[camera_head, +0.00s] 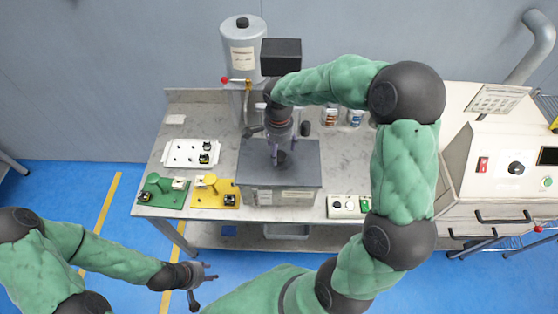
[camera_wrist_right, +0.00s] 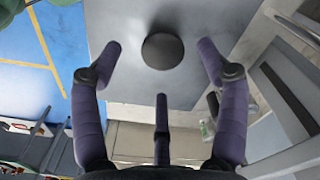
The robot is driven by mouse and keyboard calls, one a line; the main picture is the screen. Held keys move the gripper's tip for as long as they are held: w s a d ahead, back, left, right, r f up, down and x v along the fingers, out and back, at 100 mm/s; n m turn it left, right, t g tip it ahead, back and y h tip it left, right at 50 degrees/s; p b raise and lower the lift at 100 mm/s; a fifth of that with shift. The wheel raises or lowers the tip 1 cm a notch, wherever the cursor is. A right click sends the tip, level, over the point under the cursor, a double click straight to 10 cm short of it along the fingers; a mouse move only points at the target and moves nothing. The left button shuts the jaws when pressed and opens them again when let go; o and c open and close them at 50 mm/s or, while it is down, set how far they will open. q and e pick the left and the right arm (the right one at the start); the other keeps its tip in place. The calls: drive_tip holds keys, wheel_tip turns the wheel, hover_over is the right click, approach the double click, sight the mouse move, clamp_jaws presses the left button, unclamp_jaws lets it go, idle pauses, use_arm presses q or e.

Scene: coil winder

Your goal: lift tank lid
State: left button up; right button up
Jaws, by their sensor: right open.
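The tank (camera_head: 270,196) is a grey box with a label, standing at the front middle of the table. Its flat dark grey lid (camera_head: 304,165) is on it, with a round black knob (camera_head: 283,158) in the middle. My right gripper (camera_head: 281,154) points down above the lid, its fingers spread around the knob without visibly touching it. In the right wrist view, the knob (camera_wrist_right: 162,50) shows between the open fingers, on the bare lid (camera_wrist_right: 125,25). My left gripper (camera_head: 210,273) is low in front of the table, apart from everything, with its fingers spread and empty.
Behind the tank stands a grey cylinder (camera_head: 243,55) with a red-ended lever. Green (camera_head: 160,195) and yellow (camera_head: 212,197) fixtures and a white tray (camera_head: 180,153) lie left. A button box (camera_head: 348,206) sits right of the tank. A control cabinet (camera_head: 510,165) stands at the right.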

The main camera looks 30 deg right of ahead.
sight(279, 155)
wheel_tip(279, 155, down, 5)
drive_tip(key=shift+w+d+r+b, duration=0.1)
drive_tip(key=shift+b, duration=0.3)
drive_tip(key=shift+r, duration=0.1)
clamp_jaws()
drive_tip(key=shift+r, duration=0.15)
